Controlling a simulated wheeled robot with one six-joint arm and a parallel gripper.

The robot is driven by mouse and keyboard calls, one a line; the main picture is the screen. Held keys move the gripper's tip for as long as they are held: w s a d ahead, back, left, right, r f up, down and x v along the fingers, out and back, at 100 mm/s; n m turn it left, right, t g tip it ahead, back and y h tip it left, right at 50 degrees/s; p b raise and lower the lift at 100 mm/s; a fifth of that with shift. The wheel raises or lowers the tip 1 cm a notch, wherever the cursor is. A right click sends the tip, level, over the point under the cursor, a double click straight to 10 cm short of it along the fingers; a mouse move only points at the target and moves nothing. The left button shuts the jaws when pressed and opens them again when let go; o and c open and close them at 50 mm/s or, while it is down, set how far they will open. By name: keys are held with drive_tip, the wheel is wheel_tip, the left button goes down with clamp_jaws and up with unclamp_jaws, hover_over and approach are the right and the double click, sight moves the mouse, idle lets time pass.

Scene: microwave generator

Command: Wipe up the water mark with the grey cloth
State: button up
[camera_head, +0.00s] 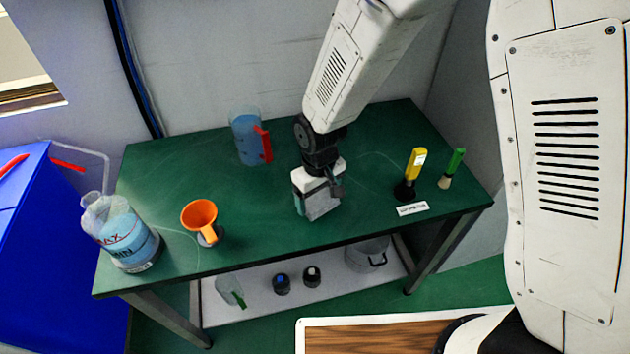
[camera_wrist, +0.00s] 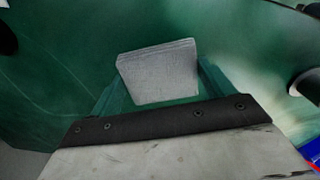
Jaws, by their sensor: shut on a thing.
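My gripper (camera_head: 319,200) is over the middle of the green table (camera_head: 270,215), pointing down. It is shut on the grey cloth (camera_head: 323,207), a folded pale grey block between the fingers. In the wrist view the cloth (camera_wrist: 158,72) shows between the green fingertips of my gripper (camera_wrist: 155,88), low over the table top. I cannot tell whether the cloth touches the table. The water mark is not clearly visible. Faint pale curved lines show on the table right of my gripper and near the funnel, but I cannot tell whether either is the mark.
A blue measuring jug (camera_head: 246,138) with a red handle stands behind my gripper. An orange funnel (camera_head: 199,214) and a large bottle (camera_head: 121,232) are at left. A yellow-handled tool (camera_head: 416,162), a green-handled brush (camera_head: 453,168) and a white label (camera_head: 412,208) are at right.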

drive_tip(key=shift+a+r, duration=0.15)
drive_tip(key=shift+r, duration=2.7)
